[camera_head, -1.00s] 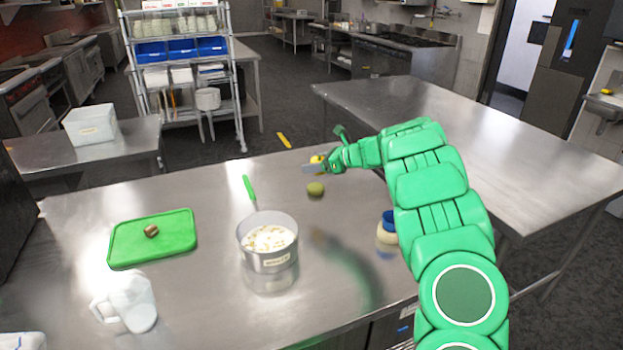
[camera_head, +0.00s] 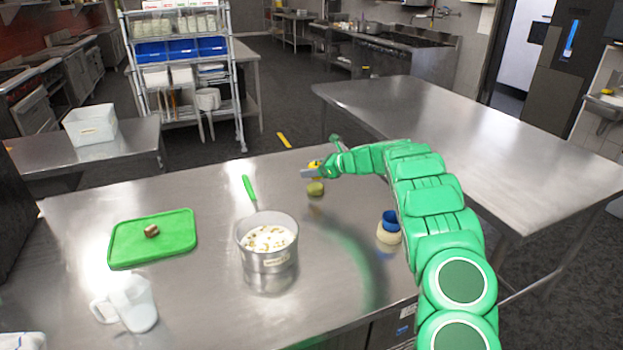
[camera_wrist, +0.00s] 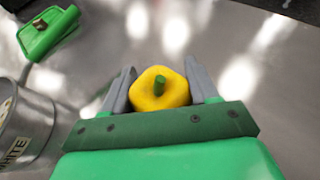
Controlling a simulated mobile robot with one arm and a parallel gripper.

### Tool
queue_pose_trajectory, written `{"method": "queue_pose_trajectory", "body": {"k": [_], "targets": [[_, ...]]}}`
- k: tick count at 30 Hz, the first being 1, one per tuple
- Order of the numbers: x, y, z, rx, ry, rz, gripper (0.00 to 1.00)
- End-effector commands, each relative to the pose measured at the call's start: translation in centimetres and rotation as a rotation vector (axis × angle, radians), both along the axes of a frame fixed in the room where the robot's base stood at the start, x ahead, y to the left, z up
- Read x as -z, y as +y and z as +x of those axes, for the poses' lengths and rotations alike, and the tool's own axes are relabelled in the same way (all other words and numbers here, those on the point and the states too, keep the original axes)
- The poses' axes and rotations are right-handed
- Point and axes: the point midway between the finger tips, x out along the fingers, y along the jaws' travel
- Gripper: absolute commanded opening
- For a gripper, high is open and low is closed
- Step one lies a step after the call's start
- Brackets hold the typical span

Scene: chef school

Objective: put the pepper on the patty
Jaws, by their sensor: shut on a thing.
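My gripper (camera_head: 318,171) is at the back of the steel table, shut on a yellow pepper (camera_wrist: 160,88) with a green stem, which sits between its two grey fingers in the wrist view. In the head view only a bit of yellow shows at the fingers. The patty (camera_head: 151,231) is a small brown piece on the green cutting board (camera_head: 181,246) at the left of the table. It also shows as a small brown spot in the wrist view (camera_wrist: 40,24). My gripper is far to the right of the board and behind it.
A pot (camera_head: 267,258) with pale contents and a green handle stands between board and arm. A round olive-green thing (camera_head: 315,189) lies just below my gripper. A blue-lidded jar (camera_head: 389,232) stands near my arm.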

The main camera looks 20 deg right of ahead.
Motion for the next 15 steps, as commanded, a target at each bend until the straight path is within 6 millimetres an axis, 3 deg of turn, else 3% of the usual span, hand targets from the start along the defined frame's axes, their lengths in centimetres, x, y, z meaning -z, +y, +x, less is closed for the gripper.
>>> {"method": "queue_pose_trajectory", "body": {"k": [15], "targets": [[1.7, -0.3, 1.2, 0.001, 0.001, 0.002, 0.28]]}}
